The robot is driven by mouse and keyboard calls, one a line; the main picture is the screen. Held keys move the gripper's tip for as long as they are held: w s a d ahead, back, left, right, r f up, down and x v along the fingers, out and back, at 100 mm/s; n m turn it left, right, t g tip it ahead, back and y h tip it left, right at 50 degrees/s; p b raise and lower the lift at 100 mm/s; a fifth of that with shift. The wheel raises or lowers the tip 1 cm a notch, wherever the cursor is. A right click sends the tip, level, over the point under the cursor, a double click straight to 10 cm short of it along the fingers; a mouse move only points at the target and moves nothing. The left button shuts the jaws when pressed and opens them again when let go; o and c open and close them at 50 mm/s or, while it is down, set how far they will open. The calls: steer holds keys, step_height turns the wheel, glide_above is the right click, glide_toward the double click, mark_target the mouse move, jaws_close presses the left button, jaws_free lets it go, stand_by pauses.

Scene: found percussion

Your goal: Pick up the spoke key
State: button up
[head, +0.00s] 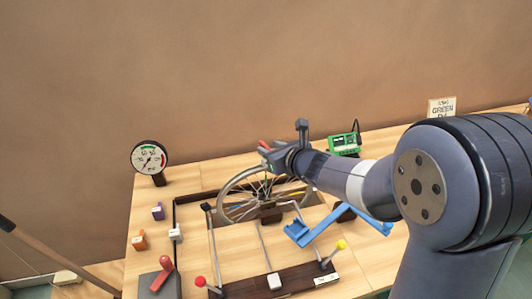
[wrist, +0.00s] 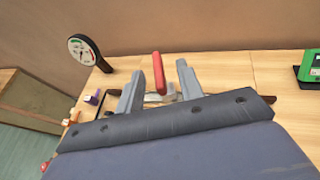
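My gripper (head: 270,153) is above the far part of the table, over the bicycle wheel (head: 226,200). In the wrist view its two fingers (wrist: 160,88) stand apart, with gaps beside a red handle-like piece (wrist: 158,70) that shows between them. This red piece may be the spoke key; its lower part is partly hidden by my gripper. A bit of red also shows at my gripper's tip in the head view (head: 264,144). I cannot tell its exact distance from the fingers.
A round dial (head: 149,157) stands at the back left. A green device (head: 344,144) stands at the back right. A blue bracket (head: 325,226) lies right of the wheel. A frame with red and yellow knobs (head: 280,284) is in front. Small blocks line the left edge.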

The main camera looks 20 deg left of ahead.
mark_target(268, 148)
steer(key=shift+x, duration=1.6)
steer(key=shift+s, duration=0.15)
steer(key=shift+c, duration=0.3)
jaws_close()
